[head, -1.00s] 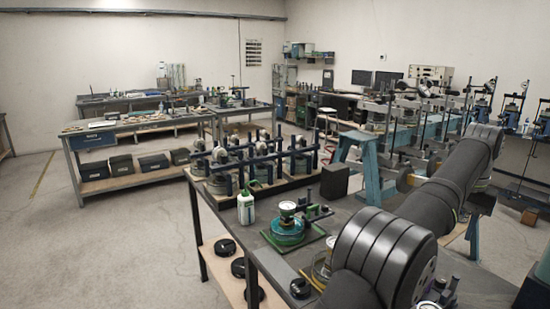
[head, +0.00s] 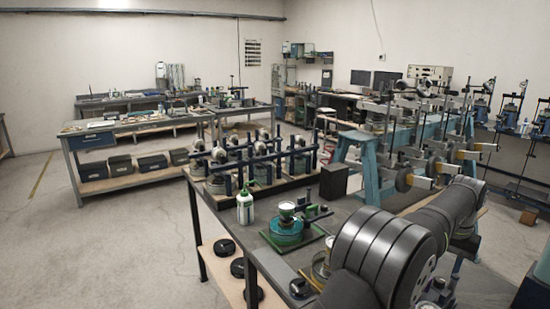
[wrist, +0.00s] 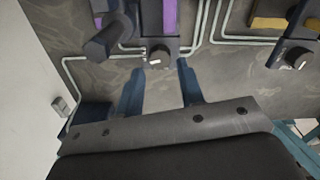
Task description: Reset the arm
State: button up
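My gripper (wrist: 160,68) shows in the wrist view as two blue fingers, spread apart with nothing between them. A dark block with a round knob (wrist: 157,57) lies just beyond the fingertips; I cannot tell whether they touch it. A part with a purple face (wrist: 112,10) and a dark cylinder is above and left of the fingers. A yellow-faced part (wrist: 270,22) and a second knob (wrist: 297,58) are at the right. In the head view my gripper is hidden or out of frame. The lever frames (head: 405,160) stand along the right, partly hidden by my arm.
Pale tubes (wrist: 215,40) run along the dark surface in the wrist view. In the head view, a bench with several consolidation cells (head: 245,168), a white-green bottle (head: 245,208) and a dial device (head: 287,228) lies left of my arm. Open floor (head: 120,240) is at the left.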

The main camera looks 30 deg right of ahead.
aim_at(440, 279)
notch_tip(440, 279, down, 4)
jog(key=shift+r, duration=0.15)
jog(key=shift+r+n, duration=0.15)
jog(key=shift+n, duration=0.25)
jog(key=n, duration=1)
jog(key=shift+n, duration=2)
